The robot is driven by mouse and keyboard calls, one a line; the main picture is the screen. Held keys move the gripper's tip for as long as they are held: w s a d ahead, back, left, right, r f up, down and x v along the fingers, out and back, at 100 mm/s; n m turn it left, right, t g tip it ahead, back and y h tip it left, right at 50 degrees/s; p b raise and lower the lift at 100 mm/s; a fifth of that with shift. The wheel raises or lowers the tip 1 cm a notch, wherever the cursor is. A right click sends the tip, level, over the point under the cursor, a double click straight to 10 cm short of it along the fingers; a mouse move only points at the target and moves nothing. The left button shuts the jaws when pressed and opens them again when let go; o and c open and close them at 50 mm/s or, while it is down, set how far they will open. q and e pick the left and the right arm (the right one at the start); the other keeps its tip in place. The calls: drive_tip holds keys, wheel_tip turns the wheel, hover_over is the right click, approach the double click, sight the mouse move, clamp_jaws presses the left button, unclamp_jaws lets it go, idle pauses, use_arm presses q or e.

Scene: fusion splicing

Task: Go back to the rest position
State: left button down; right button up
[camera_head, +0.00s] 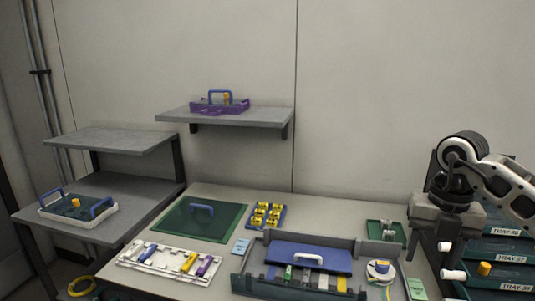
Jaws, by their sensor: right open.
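My right arm comes in from the right edge, with white links and black round joints. My right gripper (445,226) hangs at its end, a wide grey body pointing down. It is open, and I see nothing held in it. It is above the right end of the workbench, beside the stack of labelled green trays (503,246). Its fingertips are hard to make out against the dark things behind. My left gripper is out of view.
The workbench (345,205) bears a green mat (232,222), a white tray (133,258), yellow parts (266,211) and a case with a blue panel (320,262). A wall shelf (250,118) holds a purple tray (207,108). Another tray (58,216) is on the left shelf.

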drive_tip(key=s+a+f+n+g+y, duration=0.1)
drive_tip(key=s+a+f+n+y, duration=0.2)
drive_tip(key=a, duration=0.6)
drive_tip(key=s+a+f+n+y, duration=0.1)
drive_tip(key=a+f+y, duration=0.35)
drive_tip(key=a, duration=0.45)
drive_tip(key=s+a+r+m+t+y, duration=0.3)
drive_tip(key=a+r+m+y, duration=0.1)
drive_tip(key=a+y, duration=0.65)
drive_tip(key=d+f+m+t+h, duration=0.5)
drive_tip(key=m+t, duration=0.2)
drive_tip(key=m, duration=0.5)
drive_tip(key=d+f+m+t+h, duration=0.55)
drive_tip(key=m+t, duration=0.25)
drive_tip(key=m, duration=0.3)
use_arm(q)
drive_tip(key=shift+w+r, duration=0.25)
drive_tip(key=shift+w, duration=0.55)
use_arm(e)
drive_tip(key=s+d+f+m+g+h, duration=0.3)
drive_tip(key=s+f+m+g+h, duration=0.1)
drive_tip(key=s+f, duration=0.7)
wheel_tip(320, 180, down, 3)
drive_tip(key=m+g, duration=0.1)
drive_tip(key=g, duration=0.1)
drive_tip(key=shift+r+m+g+h, duration=0.15)
drive_tip(key=shift+m+g+h, duration=0.2)
drive_tip(key=shift+m+g, duration=0.05)
drive_tip(key=shift+w, duration=0.1)
